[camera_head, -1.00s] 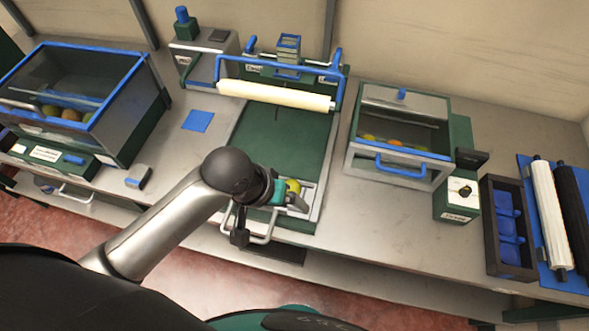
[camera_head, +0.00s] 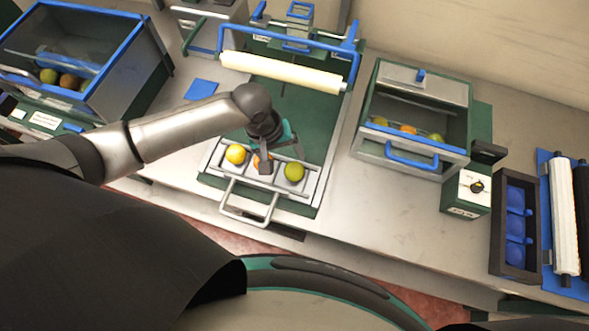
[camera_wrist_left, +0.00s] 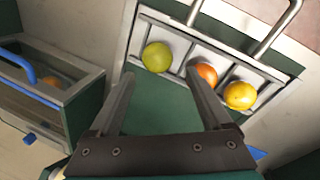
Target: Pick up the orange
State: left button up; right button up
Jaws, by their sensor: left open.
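A metal tray (camera_head: 213,160) with three compartments sits at the front of the green board. It holds a yellow-orange fruit (camera_head: 236,154) at left, an orange (camera_head: 262,163) in the middle and a yellow-green fruit (camera_head: 294,172) at right. My left gripper (camera_head: 266,160) is over the middle compartment and partly hides the orange. In the left wrist view the gripper (camera_wrist_left: 158,85) is open and empty. There the orange (camera_wrist_left: 205,74) lies just past the tip of the right-hand finger, and the yellow-green fruit (camera_wrist_left: 157,57) shows between the fingers. My right gripper is not in view.
A white roller (camera_head: 283,72) with a blue handle frame spans the board behind the tray. A glass-fronted bin with fruit (camera_head: 85,65) stands at left, another bin (camera_head: 420,80) at right. A dark box with blue pieces (camera_head: 515,225) stands far right.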

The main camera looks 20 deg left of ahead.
aim_at(292, 167)
pick_arm(q)
jog(key=shift+b+x, duration=0.5)
jog(key=shift+x, duration=3.15)
jog(key=shift+w+d, duration=0.1)
jog(key=shift+d, duration=0.05)
jog(key=shift+c, duration=0.4)
jog(key=shift+r, duration=0.1)
jog(key=c, duration=1.1)
jog(key=shift+r, duration=0.1)
